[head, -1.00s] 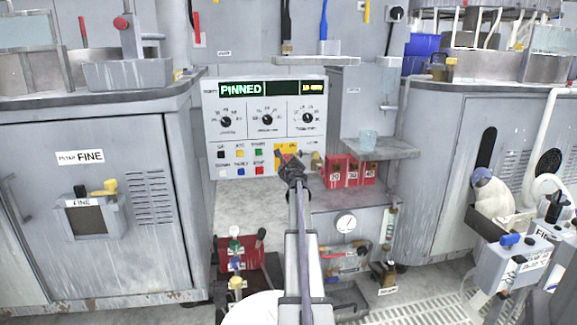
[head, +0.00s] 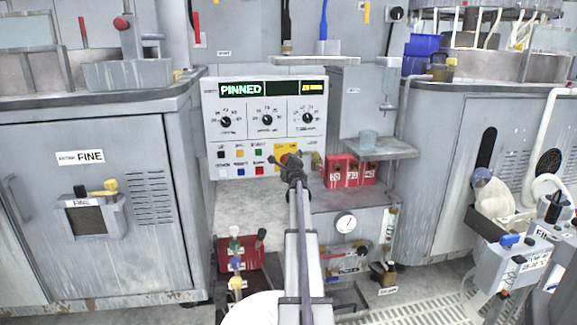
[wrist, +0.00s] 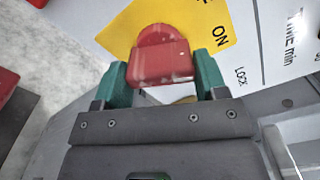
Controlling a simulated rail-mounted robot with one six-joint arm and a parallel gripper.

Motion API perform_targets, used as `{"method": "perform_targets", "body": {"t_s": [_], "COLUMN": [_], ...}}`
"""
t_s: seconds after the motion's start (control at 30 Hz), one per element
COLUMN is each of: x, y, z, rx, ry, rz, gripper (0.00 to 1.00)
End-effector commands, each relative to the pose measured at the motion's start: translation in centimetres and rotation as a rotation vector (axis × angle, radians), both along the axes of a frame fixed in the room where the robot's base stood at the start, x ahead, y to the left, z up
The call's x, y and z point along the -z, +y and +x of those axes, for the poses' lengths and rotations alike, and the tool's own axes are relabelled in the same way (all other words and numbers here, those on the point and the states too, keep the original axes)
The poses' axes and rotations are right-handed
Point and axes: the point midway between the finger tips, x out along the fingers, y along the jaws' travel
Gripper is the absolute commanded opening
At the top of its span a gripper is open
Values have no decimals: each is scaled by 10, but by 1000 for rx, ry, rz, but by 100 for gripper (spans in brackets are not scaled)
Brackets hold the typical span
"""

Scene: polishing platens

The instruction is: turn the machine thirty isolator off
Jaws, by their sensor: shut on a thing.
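The isolator is a red rotary handle (wrist: 163,55) on a yellow plate (wrist: 222,32), seen large in the wrist view. The word ON is printed on the plate to the handle's right, with LOCK on the white panel beyond. My gripper (wrist: 162,80) has its two green fingers on either side of the handle, shut on it. In the head view my gripper (head: 284,161) is at the lower right of the white control panel (head: 240,146) and hides much of the yellow plate (head: 289,148). Where the handle points relative to the OFF mark cannot be told.
The panel display (head: 241,90) reads PINNED. Several black dials and coloured buttons sit left of and above my gripper. A red caddy (head: 246,256) stands lower left.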

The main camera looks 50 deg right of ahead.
Motion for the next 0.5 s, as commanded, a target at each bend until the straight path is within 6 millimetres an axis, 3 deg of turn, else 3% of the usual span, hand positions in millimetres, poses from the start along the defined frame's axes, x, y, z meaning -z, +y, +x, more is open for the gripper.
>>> {"method": "perform_targets", "body": {"t_s": [0.5], "x": [-1], "y": [0], "z": [0], "rx": [0], "ry": [324], "rz": [-363], "gripper": [42]}}
